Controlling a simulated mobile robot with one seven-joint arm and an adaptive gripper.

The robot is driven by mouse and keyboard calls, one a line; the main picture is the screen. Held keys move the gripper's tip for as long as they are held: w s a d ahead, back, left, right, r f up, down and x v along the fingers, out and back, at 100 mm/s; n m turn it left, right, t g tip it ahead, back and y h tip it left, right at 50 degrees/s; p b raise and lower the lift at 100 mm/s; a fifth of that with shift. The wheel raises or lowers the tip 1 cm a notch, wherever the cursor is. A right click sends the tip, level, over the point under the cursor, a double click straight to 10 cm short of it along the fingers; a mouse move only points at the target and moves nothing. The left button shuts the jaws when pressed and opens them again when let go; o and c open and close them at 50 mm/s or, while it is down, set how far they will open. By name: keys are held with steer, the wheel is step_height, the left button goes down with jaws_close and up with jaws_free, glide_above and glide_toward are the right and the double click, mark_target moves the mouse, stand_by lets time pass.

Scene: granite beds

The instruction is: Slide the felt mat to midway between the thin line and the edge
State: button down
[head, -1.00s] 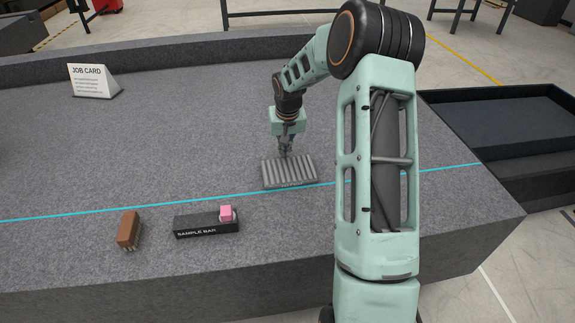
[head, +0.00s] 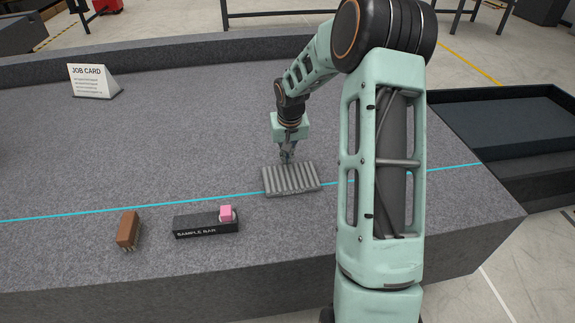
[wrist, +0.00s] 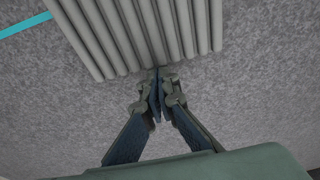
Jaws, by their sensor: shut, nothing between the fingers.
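The felt mat (head: 291,178) appears as a grey slab with a ribbed top. It lies on the granite bed across the thin cyan line (head: 120,208), its front edge slightly past the line on the near side. My gripper (head: 286,158) is shut and empty at the mat's far edge. In the wrist view, the shut fingertips (wrist: 158,76) meet the edge of the ribbed mat (wrist: 135,30). The line shows there too at the upper left (wrist: 25,25). The bed's near edge (head: 200,281) runs across the front.
A brown brush (head: 128,228) lies farther left. A job card (head: 93,80) stands at the back left. Bed surface directly in front of the mat is clear.

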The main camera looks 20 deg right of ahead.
mark_target(295, 190)
steer(key=shift+s+a, duration=0.35)
steer(key=shift+s, duration=1.65)
steer(key=shift+s+a, duration=0.35)
steer(key=shift+s, duration=1.6)
steer(key=shift+s+a, duration=0.35)
steer(key=shift+s, duration=1.65)
steer(key=shift+s, duration=0.1)
steer(key=shift+s+a, duration=0.1)
steer(key=shift+s, duration=0.4)
steer(key=shift+w, duration=0.35)
step_height(295, 190, up, 5)
steer(key=p, duration=0.4)
steer(key=shift+p, duration=0.35)
